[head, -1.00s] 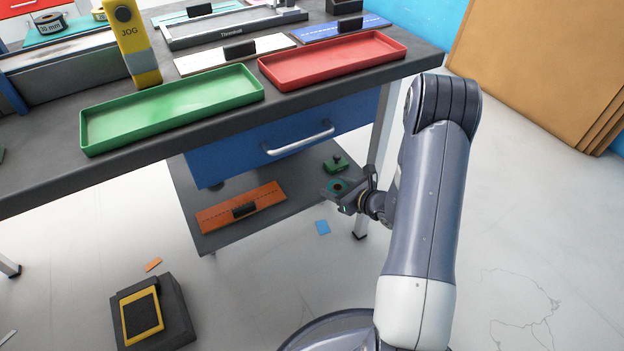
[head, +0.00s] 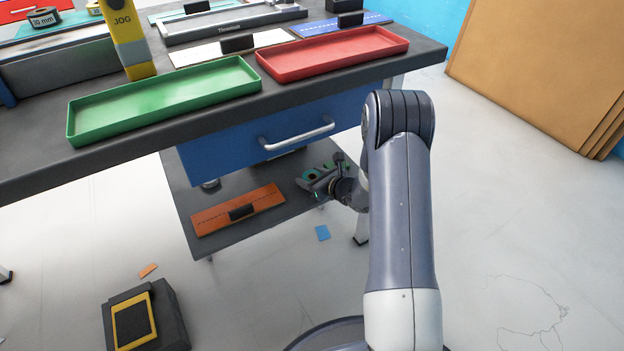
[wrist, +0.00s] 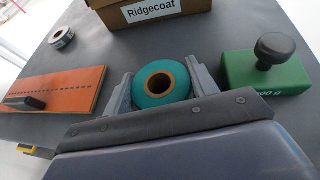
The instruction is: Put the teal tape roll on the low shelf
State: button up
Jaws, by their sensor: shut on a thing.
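The teal tape roll (wrist: 149,88) sits between the two fingers of my gripper (wrist: 160,92) in the wrist view, its brown core facing the camera. In the head view my gripper (head: 318,182) is over the right part of the low grey shelf (head: 218,230) under the bench, and the teal roll (head: 309,173) shows partly at its fingers. My gripper is shut on the roll. I cannot tell whether the roll touches the shelf.
On the shelf are an orange board (wrist: 52,88) with a black handle at left, a green weight (wrist: 265,75) with a dark knob at right, a Ridgecoat cardboard box (wrist: 150,12) behind, and a small grey roll (wrist: 62,38). The blue drawer (head: 270,140) hangs above. Bare shelf lies between them.

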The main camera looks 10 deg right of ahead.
jog(key=shift+f, duration=0.1)
jog(key=o, duration=1)
jog(key=shift+s+d+r, duration=0.2)
jog(key=shift+s+r, duration=0.05)
jog(key=shift+r, duration=0.1)
jog(key=p+v, duration=0.3)
jog(key=v, duration=0.8)
jog(key=shift+s, duration=0.2)
jog(key=shift+w+f, duration=0.1)
